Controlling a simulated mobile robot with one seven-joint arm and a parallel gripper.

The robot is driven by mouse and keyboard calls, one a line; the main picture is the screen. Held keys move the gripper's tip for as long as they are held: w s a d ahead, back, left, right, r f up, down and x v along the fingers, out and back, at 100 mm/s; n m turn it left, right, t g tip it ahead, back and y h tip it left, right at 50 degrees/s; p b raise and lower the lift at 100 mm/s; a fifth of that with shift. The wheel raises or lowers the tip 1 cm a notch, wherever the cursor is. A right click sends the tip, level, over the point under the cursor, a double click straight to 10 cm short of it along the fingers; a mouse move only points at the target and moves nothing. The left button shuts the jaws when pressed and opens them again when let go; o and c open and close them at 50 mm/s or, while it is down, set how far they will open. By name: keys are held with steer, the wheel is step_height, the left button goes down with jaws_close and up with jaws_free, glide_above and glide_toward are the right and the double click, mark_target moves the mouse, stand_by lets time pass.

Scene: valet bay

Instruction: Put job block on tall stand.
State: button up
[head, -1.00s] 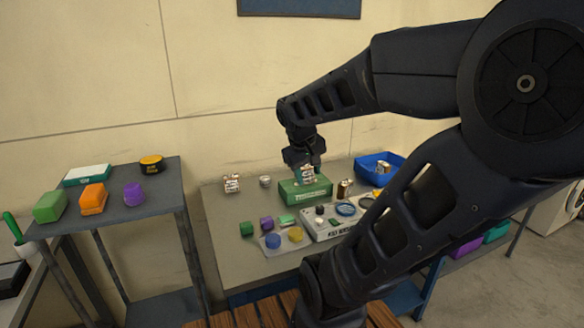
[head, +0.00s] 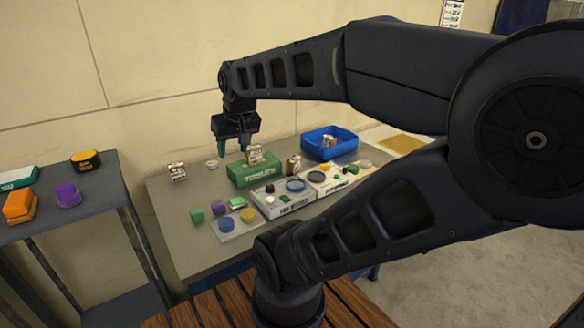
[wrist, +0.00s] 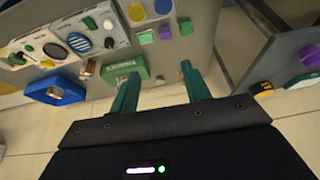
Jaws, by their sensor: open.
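A small white-and-brown block (head: 254,155), which I take for the job block, stands on top of a green box (head: 256,174) with white lettering, perhaps the tall stand. The green box also shows in the wrist view (wrist: 127,68), partly behind a finger. My gripper (head: 234,143) is open, with teal fingers pointing down. It is above and to the left of the block, apart from it. Similar blocks stand on the table at left (head: 178,171), right of the box (head: 293,165) and in the blue tray (head: 328,141).
The blue tray (head: 345,148) stands at the table's back right. White panels (head: 270,208) with round parts lie in front of the green box. Several small coloured blocks sit at the front left. A dark side shelf (head: 90,205) at left holds coloured items.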

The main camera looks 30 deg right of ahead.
steer(key=w+d+f+m+t+h, duration=0.1)
steer(key=w+d+f+m, duration=0.2)
steer(key=w, duration=0.5)
steer(key=w+d+f+m+t, duration=0.2)
steer(key=w+d+f, duration=0.15)
steer(key=w, duration=0.45)
steer(key=w+d+f+m+t+h, duration=0.1)
steer(key=w+d+f+m, duration=0.1)
steer(key=w+d, duration=0.45)
steer(key=m+g+h, duration=0.3)
steer(key=m+h, duration=0.3)
steer(key=h, duration=0.4)
glide_above(293, 162)
steer(key=w+a, duration=0.1)
step_height(293, 162, down, 11)
steer(key=shift+w+a+f, duration=0.15)
steer(key=shift+f, duration=0.05)
steer(key=shift+d+f+g+h, duration=0.1)
steer(key=shift+d+g+h, duration=0.1)
steer(key=shift+g+h, duration=0.1)
steer(key=shift+s+f, duration=0.2)
steer(key=shift+f, duration=2.05)
steer(key=f, duration=0.2)
steer(key=shift+d+f, duration=0.2)
steer(key=shift+f, duration=0.15)
steer(key=shift+x, duration=1.05)
steer(key=shift+w+d, duration=0.25)
